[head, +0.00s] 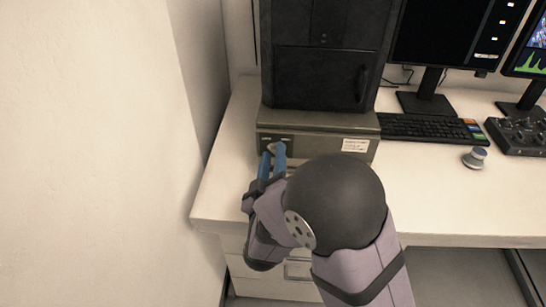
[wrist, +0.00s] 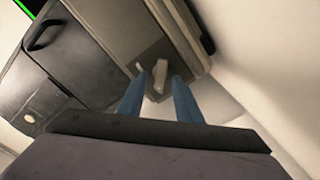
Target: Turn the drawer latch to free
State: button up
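The drawer latch is a small pale handle (head: 273,148) on the left of the front panel of a grey-beige unit (head: 318,142). Small markings, too small to read, sit above it. My gripper (head: 272,157) is in front of the panel with its blue fingers at the latch. In the wrist view, the latch (wrist: 161,77) stands on a dark plate between the two fingertips (wrist: 160,82). The gripper is open, with a finger on each side of the latch and a narrow gap showing on both sides. My arm hides the lower middle of the unit's front.
A black cabinet (head: 325,50) stands on the unit. A wall (head: 95,150) is close on the left. The desk (head: 440,205) is clear at front right.

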grip_shut()
jog(key=shift+m, duration=0.4)
jog(key=shift+d+m+b, duration=0.15)
jog(key=shift+m+b, duration=1.85)
jog(key=shift+m, duration=0.85)
jog(key=shift+d+m+b, duration=0.2)
jog(key=shift+m+b, duration=1.85)
jog(key=shift+m, duration=0.85)
jog(key=shift+d+m+b, duration=0.15)
jog(key=shift+m+b, duration=1.85)
jog(key=shift+m, duration=0.85)
